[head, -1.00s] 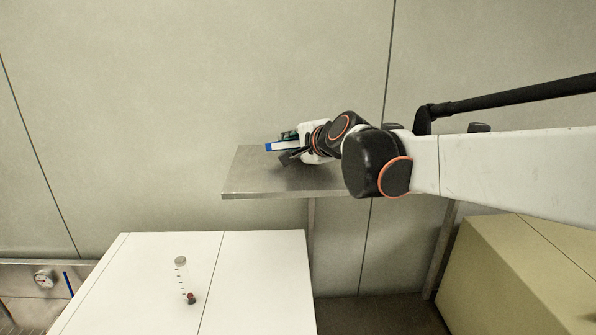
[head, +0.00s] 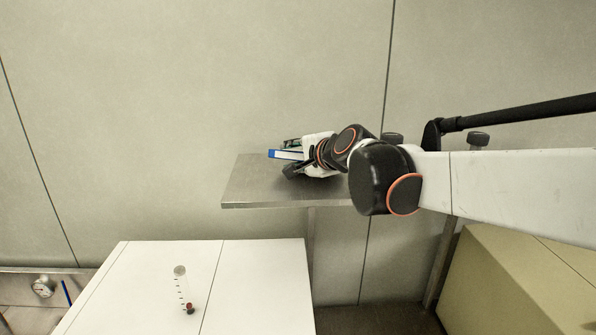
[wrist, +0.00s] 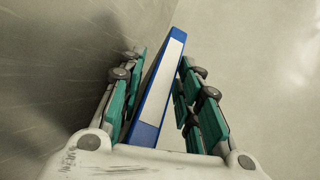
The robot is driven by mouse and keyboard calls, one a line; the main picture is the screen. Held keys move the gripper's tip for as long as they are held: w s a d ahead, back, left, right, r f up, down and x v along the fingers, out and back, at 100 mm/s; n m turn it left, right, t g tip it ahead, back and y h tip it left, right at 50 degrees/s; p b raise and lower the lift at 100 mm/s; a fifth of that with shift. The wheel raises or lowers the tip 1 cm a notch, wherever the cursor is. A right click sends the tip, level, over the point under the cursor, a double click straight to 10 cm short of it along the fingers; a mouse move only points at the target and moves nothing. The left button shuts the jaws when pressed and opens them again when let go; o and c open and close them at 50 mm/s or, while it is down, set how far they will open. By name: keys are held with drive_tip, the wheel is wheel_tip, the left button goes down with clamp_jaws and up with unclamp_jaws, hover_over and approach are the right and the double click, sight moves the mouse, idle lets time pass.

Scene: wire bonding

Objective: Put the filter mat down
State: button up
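The filter mat, a flat blue block with a white face (head: 286,154), is held at the left end of my gripper (head: 291,157) over the metal shelf (head: 245,190). In the wrist view the filter mat (wrist: 160,85) stands on a slant between the green-padded fingers of my gripper (wrist: 162,75). The right finger's tip meets the mat; contact on the left finger's side is hard to tell. The brushed shelf surface (wrist: 45,70) lies close by on the left of that view. Whether the mat touches the shelf cannot be told.
A plain wall (head: 180,100) stands behind the shelf. A white cabinet (head: 260,290) stands below, in front of the shelf, with a clear marked tube with a red end (head: 181,285) on it. A beige box (head: 510,285) is at the lower right. The shelf's left end is bare.

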drive_tip(key=shift+p+v, duration=1.15)
drive_tip(key=shift+v, duration=2.05)
